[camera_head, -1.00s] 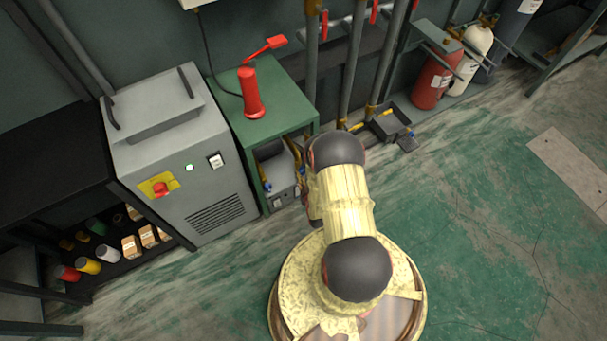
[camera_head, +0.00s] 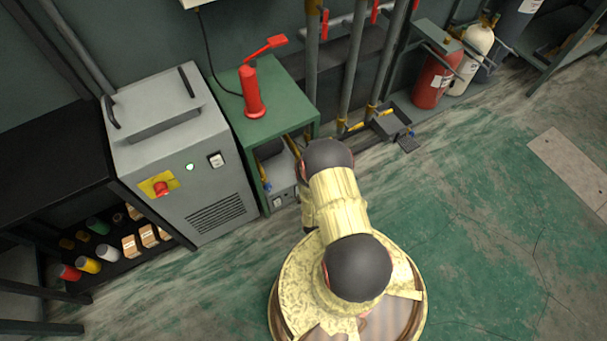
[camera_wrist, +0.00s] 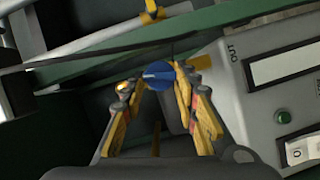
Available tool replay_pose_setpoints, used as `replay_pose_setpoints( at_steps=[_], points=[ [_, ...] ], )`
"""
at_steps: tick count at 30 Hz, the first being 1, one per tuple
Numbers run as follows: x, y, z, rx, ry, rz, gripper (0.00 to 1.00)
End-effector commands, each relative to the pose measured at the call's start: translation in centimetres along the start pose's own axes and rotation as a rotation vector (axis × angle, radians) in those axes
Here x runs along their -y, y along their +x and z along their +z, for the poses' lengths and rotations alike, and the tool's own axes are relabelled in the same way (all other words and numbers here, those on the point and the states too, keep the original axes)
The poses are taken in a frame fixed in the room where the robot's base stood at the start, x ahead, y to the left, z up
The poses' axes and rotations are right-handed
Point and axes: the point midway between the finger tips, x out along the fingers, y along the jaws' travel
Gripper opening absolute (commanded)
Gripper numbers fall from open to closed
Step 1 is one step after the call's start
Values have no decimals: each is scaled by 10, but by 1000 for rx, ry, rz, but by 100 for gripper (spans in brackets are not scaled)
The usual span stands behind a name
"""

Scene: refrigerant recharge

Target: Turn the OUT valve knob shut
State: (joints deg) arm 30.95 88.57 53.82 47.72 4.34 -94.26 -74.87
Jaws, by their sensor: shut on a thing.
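The blue OUT valve knob (camera_wrist: 157,75) is in the middle of the wrist view, between the two yellow fingertips of my gripper (camera_wrist: 159,76). The fingers are shut on it, one on each side. The "OUT" label (camera_wrist: 233,52) is on the grey unit (camera_wrist: 268,110) to the right of the knob. In the head view, the grey unit (camera_head: 284,198) sits low inside the green cabinet. My arm hides the gripper there, and I cannot make out the held knob. The knob's exact turn angle is hard to tell.
The green cabinet (camera_head: 285,110) carries a red hand-pump-like device (camera_head: 252,95). A grey machine (camera_head: 175,140) stands close on its left. Vertical pipes (camera_head: 352,70) and a small dark tray (camera_head: 392,122) are on the right. The floor to the right is open.

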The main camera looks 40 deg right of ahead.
Motion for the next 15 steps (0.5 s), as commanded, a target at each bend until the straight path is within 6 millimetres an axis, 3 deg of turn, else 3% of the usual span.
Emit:
replay_pose_setpoints(
  at_steps=[15],
  points=[
    [5,0,0,-2,-242,97,5]
  ],
)
